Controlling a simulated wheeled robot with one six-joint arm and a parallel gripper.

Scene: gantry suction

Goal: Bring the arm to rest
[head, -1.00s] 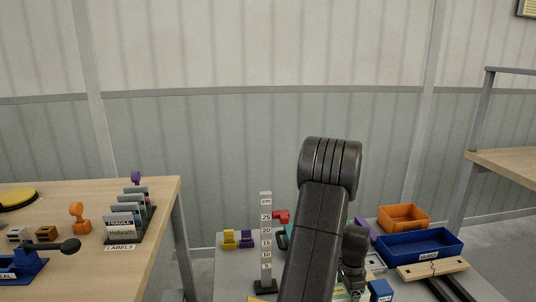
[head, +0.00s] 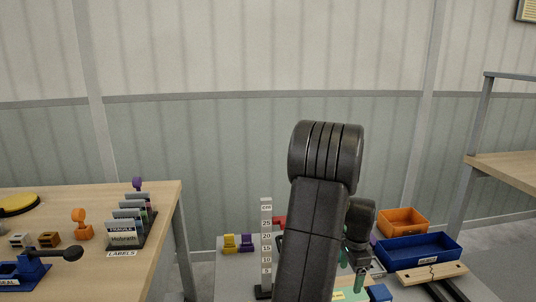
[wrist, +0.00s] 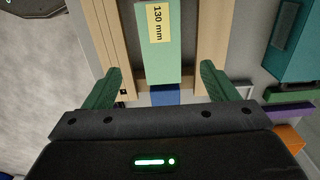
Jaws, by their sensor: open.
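My arm rises in the middle of the head view and bends over at a dark rounded joint, with my gripper (head: 352,272) hanging to the right of it. In the wrist view my gripper (wrist: 160,78) shows two green fingers spread wide apart with nothing between the tips. A light green block (wrist: 155,55) with a yellow "130 mm" label lies beyond the fingers, between two wooden rails (wrist: 215,40). The block also shows low in the head view (head: 347,294), below the gripper and partly hidden by my arm.
A blue bin (head: 420,249), an orange bin (head: 403,221) and a wooden bar (head: 430,275) stand right of the gripper. A height scale (head: 266,240) stands left of my arm. A wooden table (head: 160,215) with a label rack (head: 130,222) is at the left.

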